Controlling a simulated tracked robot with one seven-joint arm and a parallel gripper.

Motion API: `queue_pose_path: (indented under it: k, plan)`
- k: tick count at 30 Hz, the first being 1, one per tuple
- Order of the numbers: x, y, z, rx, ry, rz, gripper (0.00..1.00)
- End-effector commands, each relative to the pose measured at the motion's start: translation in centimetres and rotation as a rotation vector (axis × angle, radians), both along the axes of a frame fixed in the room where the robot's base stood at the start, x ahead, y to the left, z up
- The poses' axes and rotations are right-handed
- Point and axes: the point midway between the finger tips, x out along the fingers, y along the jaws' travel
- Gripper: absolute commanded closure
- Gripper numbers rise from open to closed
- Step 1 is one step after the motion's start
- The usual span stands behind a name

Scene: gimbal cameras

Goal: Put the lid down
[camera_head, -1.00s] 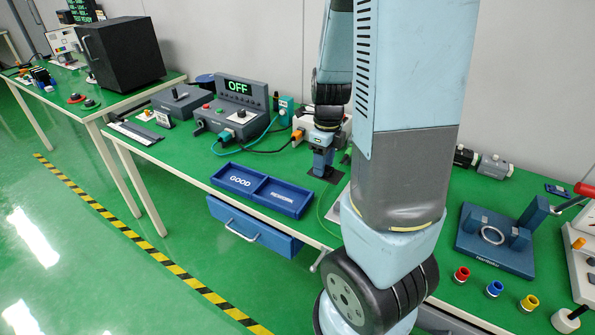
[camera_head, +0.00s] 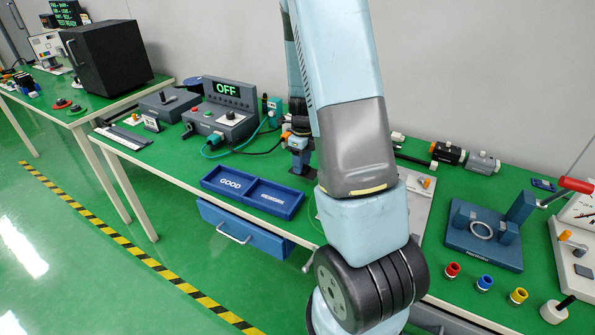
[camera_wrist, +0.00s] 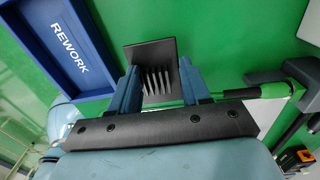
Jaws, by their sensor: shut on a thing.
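The lid (camera_wrist: 155,57) is a dark grey plate with a row of thin fins, held between the two blue fingers of my gripper (camera_wrist: 160,90) in the wrist view. In the head view, my gripper (camera_head: 299,160) points down behind the right part of the blue tray. A small dark patch at its tips seems to be the lid (camera_head: 303,172). I cannot tell whether the lid touches the bench. The blue tray (camera_head: 250,197) has compartments marked GOOD and REWORK; its REWORK side (camera_wrist: 100,42) is left of the lid in the wrist view.
A control box (camera_head: 222,122) showing OFF stands behind the tray, with cables running towards my gripper. A blue clamp fixture (camera_head: 484,240) and red, blue and yellow rings are at the right. A green-tipped rod (camera_wrist: 270,91) lies close right of my fingers. Green bench surface shows behind the lid.

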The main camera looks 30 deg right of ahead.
Motion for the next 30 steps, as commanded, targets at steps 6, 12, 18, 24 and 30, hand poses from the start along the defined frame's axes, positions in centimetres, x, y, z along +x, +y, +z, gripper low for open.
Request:
queue_pose_path:
  k: [6, 12, 18, 24, 30]
  plan:
    - [0.5, -0.1, -1.4, 0.001, 0.003, -0.001, 0.83]
    - [0.5, -0.1, -3.7, 0.000, 0.001, 0.000, 0.83]
    - [0.6, -0.1, -3.7, 0.001, -0.001, 0.001, 0.83]
    - [0.6, -0.1, -3.8, 0.000, 0.000, 0.001, 0.45]
    - [0.6, 0.0, -3.8, 0.000, 0.000, 0.001, 0.27]
